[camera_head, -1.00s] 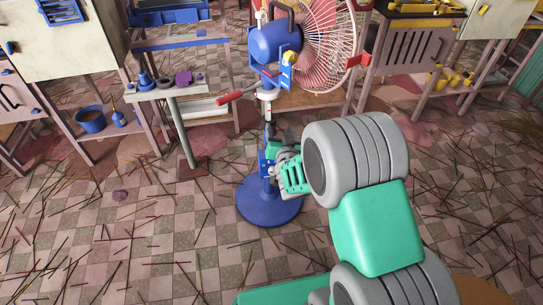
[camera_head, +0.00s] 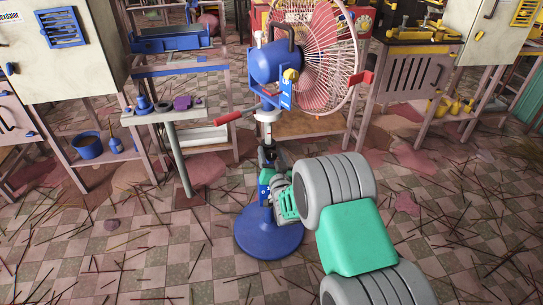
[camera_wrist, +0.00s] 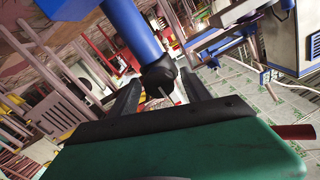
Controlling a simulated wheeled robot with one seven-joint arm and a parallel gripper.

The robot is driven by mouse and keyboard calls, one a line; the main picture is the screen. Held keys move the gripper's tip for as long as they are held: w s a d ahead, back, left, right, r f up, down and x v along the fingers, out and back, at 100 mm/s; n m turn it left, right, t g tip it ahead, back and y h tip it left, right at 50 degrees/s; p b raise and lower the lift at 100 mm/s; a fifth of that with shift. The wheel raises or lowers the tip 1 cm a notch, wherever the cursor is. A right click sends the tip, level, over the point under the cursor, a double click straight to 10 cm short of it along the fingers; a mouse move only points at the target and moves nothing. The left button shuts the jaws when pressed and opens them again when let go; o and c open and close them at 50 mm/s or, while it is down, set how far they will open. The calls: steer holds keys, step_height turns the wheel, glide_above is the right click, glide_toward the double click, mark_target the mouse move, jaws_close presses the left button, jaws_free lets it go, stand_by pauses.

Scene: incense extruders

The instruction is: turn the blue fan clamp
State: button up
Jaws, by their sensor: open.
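I take this collar for the clamp, but cannot be sure. My gripper (camera_wrist: 159,95) is open, with its two dark fingers either side of the collar; contact cannot be told. In the head view the gripper is beside the post low down, partly hidden by my arm.
A small table (camera_head: 165,114) with blue and purple parts stands left of the fan. Cabinets and a workbench (camera_head: 412,62) stand behind and right. Incense sticks litter the tiled floor.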

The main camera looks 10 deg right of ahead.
jaws_close()
steer(key=n, duration=0.4)
steer(key=shift+a+n+b, duration=0.1)
steer(key=shift+n+b, duration=0.2)
steer(key=shift+b, duration=0.1)
jaws_free()
stand_by(0.3)
steer(key=s+p, duration=0.2)
steer(key=s, duration=0.6)
steer(key=shift+w, duration=0.1)
